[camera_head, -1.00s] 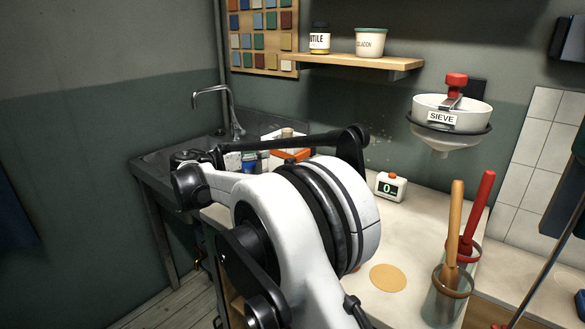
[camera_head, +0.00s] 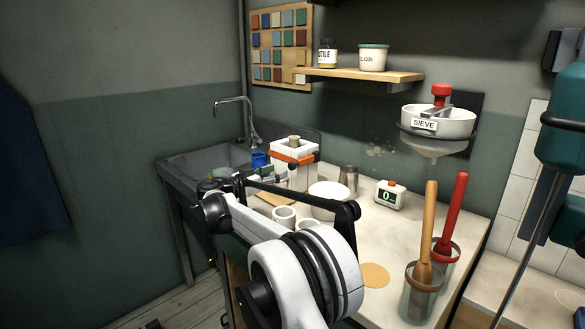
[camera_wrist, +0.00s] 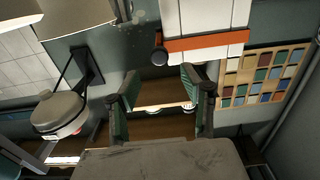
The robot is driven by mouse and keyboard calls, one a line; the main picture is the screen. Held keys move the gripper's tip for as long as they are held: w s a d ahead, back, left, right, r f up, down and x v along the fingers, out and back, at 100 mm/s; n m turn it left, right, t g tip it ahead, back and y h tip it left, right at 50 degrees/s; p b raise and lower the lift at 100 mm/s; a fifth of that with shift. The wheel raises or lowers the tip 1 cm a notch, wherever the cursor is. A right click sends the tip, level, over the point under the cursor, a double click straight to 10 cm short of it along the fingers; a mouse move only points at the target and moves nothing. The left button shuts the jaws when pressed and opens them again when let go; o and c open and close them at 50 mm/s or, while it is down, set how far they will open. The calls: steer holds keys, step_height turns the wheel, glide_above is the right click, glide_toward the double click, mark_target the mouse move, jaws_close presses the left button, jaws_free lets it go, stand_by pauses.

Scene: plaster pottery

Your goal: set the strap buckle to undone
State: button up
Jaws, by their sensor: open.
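A white box (camera_head: 293,170) with an orange strap (camera_head: 290,155) stands on the worktop near the sink. A dark buckle-like part (camera_head: 317,155) sits at the strap's right end. In the wrist view, which is upside down, the box (camera_wrist: 222,18), the strap (camera_wrist: 207,42) and the dark round part (camera_wrist: 160,58) are at the top. My gripper (camera_wrist: 160,74) is open, its two green fingers apart with nothing between them. The dark part lies just beyond the fingertips in that picture; the distance is unclear. Whether the buckle is fastened cannot be told.
A white bowl (camera_head: 328,197), a metal cup (camera_head: 348,178) and a timer (camera_head: 390,194) stand right of the box. The sieve (camera_head: 436,125) hangs on the wall. Two tools (camera_head: 425,235) stand upright at the front right. A shelf (camera_head: 365,74) runs above.

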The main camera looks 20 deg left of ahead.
mark_target(290, 166)
steer(key=x, duration=0.7)
steer(key=shift+w+d, duration=0.2)
steer(key=shift+w, duration=0.15)
jaws_close()
